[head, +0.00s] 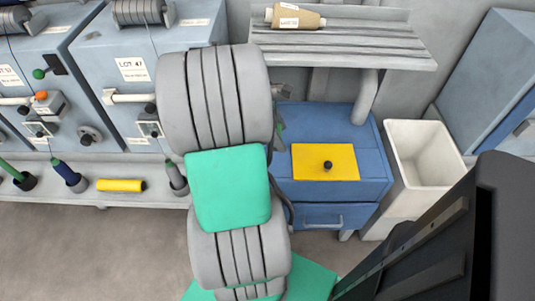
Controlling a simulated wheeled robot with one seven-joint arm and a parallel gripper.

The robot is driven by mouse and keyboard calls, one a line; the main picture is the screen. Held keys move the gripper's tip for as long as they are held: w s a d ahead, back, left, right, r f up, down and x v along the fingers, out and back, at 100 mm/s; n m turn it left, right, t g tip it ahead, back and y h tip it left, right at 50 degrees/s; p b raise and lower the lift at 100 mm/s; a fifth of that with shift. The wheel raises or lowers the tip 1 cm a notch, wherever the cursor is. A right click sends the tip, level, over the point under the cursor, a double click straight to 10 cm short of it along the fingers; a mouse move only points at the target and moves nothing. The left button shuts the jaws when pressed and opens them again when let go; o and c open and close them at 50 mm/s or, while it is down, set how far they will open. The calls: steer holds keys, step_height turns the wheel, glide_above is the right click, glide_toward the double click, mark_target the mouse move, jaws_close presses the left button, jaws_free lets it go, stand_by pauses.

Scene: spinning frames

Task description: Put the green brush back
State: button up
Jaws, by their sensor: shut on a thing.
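I cannot make out the green brush for sure. A small dark greenish sliver (279,127) shows at the arm's right edge, too little to identify.
Grey-blue machines (85,75) stand at the left, above a ledge with a blue bobbin (66,172) and a yellow roll (120,185).

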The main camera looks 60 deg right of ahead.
step_height(320, 180, down, 9)
steer(key=b, duration=0.2)
steer(key=shift+b, duration=0.3)
steer(key=o, duration=1.6)
steer(key=p+v, duration=0.3)
steer(key=v, duration=0.9)
steer(key=shift+p, duration=0.4)
steer(key=shift+a, duration=0.1)
